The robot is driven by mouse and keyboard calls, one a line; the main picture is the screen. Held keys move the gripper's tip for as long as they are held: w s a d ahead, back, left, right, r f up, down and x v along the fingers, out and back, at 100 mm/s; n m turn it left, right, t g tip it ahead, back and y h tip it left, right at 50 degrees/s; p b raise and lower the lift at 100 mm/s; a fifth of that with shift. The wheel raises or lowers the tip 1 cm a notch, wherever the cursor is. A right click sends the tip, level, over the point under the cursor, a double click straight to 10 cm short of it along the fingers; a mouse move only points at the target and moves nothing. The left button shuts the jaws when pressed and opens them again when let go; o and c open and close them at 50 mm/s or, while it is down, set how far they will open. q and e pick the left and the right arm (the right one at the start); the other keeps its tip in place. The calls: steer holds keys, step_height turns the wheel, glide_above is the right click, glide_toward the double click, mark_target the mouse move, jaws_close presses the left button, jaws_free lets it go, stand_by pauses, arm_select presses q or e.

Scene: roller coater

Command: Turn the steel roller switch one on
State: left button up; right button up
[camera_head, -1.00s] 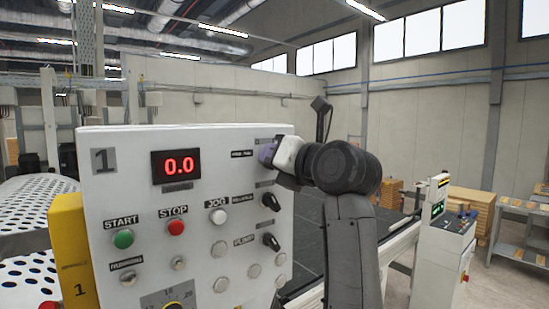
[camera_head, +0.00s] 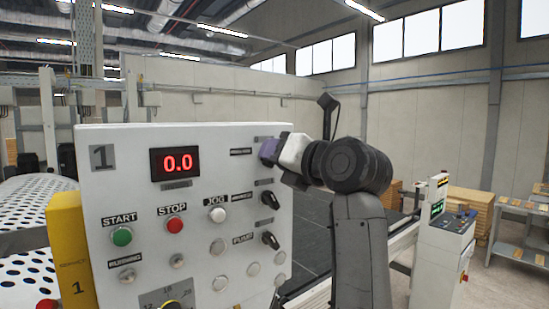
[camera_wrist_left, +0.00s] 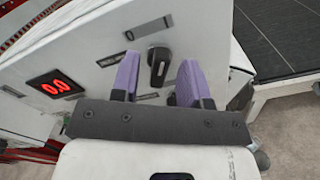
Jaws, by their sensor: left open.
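The white control panel (camera_head: 210,150) carries several black rotary switches at its right side. In the head view two of them show, the middle switch (camera_head: 270,199) and the lower switch (camera_head: 270,239). My left gripper (camera_head: 267,150) is at the panel's upper right corner and hides what is behind it. In the left wrist view a black switch knob (camera_wrist_left: 159,67) stands between the two purple fingertips of my left gripper (camera_wrist_left: 157,80). The gripper is open, with a gap on each side of the knob. The labels are too small to read surely. My right gripper is not in view.
The panel has a red display (camera_head: 177,162) reading 0.0, a green START button (camera_head: 122,236) and a red STOP button (camera_head: 175,225). A yellow post (camera_head: 70,250) stands at its left. Another console (camera_head: 443,255) stands on the right, beyond my arm.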

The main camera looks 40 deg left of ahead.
arm_select(q)
steer(key=b+v, duration=0.3)
steer(key=v, duration=0.9)
steer(key=shift+d+b, duration=0.2)
steer(key=shift+b, duration=0.2)
